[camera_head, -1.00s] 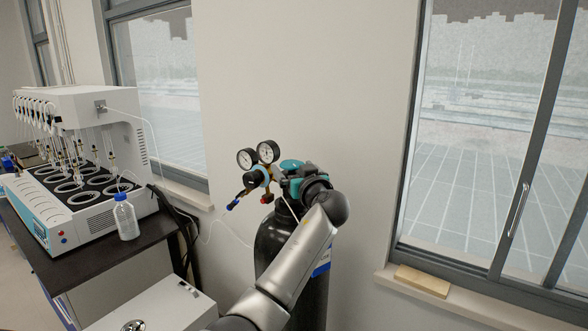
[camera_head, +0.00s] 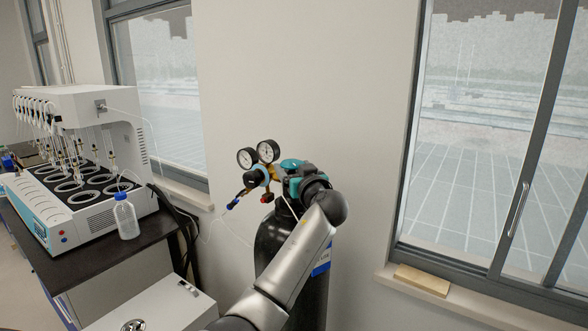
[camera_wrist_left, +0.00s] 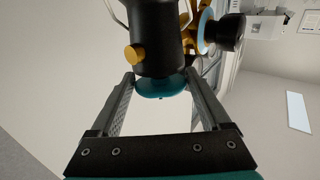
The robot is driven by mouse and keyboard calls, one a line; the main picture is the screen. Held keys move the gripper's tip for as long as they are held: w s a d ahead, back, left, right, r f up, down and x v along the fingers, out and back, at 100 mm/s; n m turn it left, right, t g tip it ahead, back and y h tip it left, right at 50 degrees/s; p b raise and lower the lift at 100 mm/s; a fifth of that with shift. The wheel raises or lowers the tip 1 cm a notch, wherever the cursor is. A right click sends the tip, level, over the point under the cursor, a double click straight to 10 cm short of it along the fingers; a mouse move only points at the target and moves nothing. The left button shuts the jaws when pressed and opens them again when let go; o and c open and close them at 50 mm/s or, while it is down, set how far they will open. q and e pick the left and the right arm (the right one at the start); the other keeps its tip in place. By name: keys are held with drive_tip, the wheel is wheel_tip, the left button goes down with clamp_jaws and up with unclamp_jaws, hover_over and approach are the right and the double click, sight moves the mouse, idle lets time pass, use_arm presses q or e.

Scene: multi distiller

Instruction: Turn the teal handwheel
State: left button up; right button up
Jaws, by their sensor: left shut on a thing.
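The teal handwheel (camera_head: 291,162) sits on top of the black gas cylinder (camera_head: 272,242), beside the regulator. In the left wrist view the handwheel (camera_wrist_left: 162,86) lies between the two fingers, at their tips. My left gripper (camera_head: 295,170) reaches it from the right and is shut on it; the gripper (camera_wrist_left: 160,80) also shows in the wrist view. The gripper and wrist hide part of the handwheel and valve in the head view. My right gripper is in neither view.
A wall is close behind. A distiller (camera_head: 85,150) and a blue-capped bottle (camera_head: 126,217) stand on the bench at left.

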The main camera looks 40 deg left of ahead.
use_arm(q)
drive_tip(key=shift+m+t+h, duration=0.3)
drive_tip(key=shift+m+t, duration=0.1)
drive_tip(key=shift+t, duration=0.1)
drive_tip(key=shift+s+a+m+t+h+p, duration=0.15)
drive_tip(key=shift+s+m+t+h+p, duration=0.05)
drive_tip(key=shift+m+t+h+p, duration=0.9)
drive_tip(key=m+t+h+p, duration=0.2)
drive_tip(key=h, duration=0.1)
drive_tip(key=m+t+h+p, duration=0.1)
drive_tip(key=h+p, duration=0.1)
drive_tip(key=shift+s+a+r+m+t, duration=0.15)
drive_tip(key=shift+a+m+t, duration=0.15)
drive_tip(key=shift+m, duration=0.1)
drive_tip(key=shift+a+m+t+h+p, duration=0.15)
drive_tip(key=shift+m+t+h+p, duration=0.25)
drive_tip(key=shift+m+h, duration=0.65)
drive_tip(key=shift+m+t+h, duration=0.3)
drive_tip(key=shift+m+h, duration=0.25)
drive_tip(key=shift+h, duration=1.2)
drive_tip(key=o, duration=1.2)
drive_tip(key=shift+f+y, duration=0.2)
drive_tip(key=shift+y, duration=0.5)
